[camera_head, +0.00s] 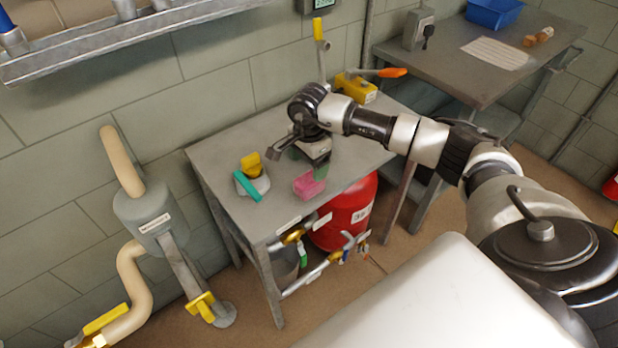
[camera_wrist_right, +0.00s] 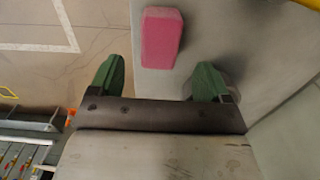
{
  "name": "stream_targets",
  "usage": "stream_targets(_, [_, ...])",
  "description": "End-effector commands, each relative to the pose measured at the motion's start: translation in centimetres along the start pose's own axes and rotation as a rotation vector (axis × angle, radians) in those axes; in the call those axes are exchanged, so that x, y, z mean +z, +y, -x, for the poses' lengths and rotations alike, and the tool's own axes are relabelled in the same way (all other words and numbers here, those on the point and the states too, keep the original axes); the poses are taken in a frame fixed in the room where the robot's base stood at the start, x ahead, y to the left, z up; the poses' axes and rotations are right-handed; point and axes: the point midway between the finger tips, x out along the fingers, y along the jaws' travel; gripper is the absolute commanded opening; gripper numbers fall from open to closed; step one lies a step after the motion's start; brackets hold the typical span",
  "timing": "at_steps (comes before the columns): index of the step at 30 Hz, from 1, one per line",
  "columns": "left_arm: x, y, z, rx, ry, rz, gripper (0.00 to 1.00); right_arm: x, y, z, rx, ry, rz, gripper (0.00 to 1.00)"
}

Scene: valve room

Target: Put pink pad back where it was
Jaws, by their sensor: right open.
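The pink pad (camera_head: 309,184) lies on the grey metal table (camera_head: 228,150), close to its front edge. It also shows in the right wrist view (camera_wrist_right: 162,38), ahead of the fingertips and roughly between their lines. My right gripper (camera_head: 306,161) is over the table just behind the pad, with its green fingers apart. In the right wrist view the gripper (camera_wrist_right: 159,78) is open and empty, and no finger visibly touches the pad. My left gripper is not in view.
A grey holder (camera_head: 258,184) with a yellow piece (camera_head: 251,164) and a teal piece (camera_head: 247,187) is left of the pad. A yellow block (camera_head: 357,88) and an orange-handled lever (camera_head: 392,73) are at the table's back. A red tank (camera_head: 345,215) and valve pipes (camera_head: 318,270) are below.

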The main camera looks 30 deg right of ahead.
Motion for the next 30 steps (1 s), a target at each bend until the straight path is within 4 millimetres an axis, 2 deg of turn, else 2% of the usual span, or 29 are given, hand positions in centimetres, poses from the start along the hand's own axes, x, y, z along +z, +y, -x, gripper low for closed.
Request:
stream_targets(3, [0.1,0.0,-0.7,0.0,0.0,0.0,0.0,0.0,-0.1,2.3,-0.005,0.001,0.001,0.78])
stream_targets(10, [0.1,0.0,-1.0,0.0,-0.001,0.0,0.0,0.0,0.0,4.9,-0.002,0.001,0.0,0.78])
stream_targets(27, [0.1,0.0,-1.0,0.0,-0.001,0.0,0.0,0.0,0.0,5.2,0.0,0.0,0.0,0.78])
stream_targets(30, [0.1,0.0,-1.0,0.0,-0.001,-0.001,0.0,0.8,0.0,4.9,-0.007,-0.027,0.004,0.78])
